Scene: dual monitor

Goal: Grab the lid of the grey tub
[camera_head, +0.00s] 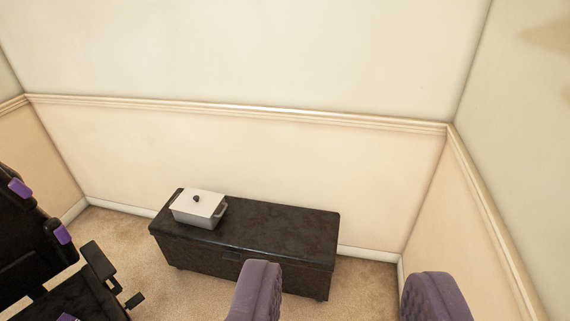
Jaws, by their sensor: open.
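A light grey tub (206,219) stands on the left end of a dark bench. Its flat pale lid (211,204) is on top, with a small dark knob (196,198) in the middle. A side handle shows at the tub's right end. My gripper (346,272) shows at the bottom as two purple-grey ribbed fingers, set wide apart with nothing between them. The tub is farther off, up and to the left of the fingers, and apart from them. The left finger covers part of the bench's front.
The dark bench (290,229) stands along the back wall, its top bare right of the tub. A black chair with purple parts (70,255) is at the left edge. Beige carpet (195,285) is clear between chair and bench. A wall closes the right side.

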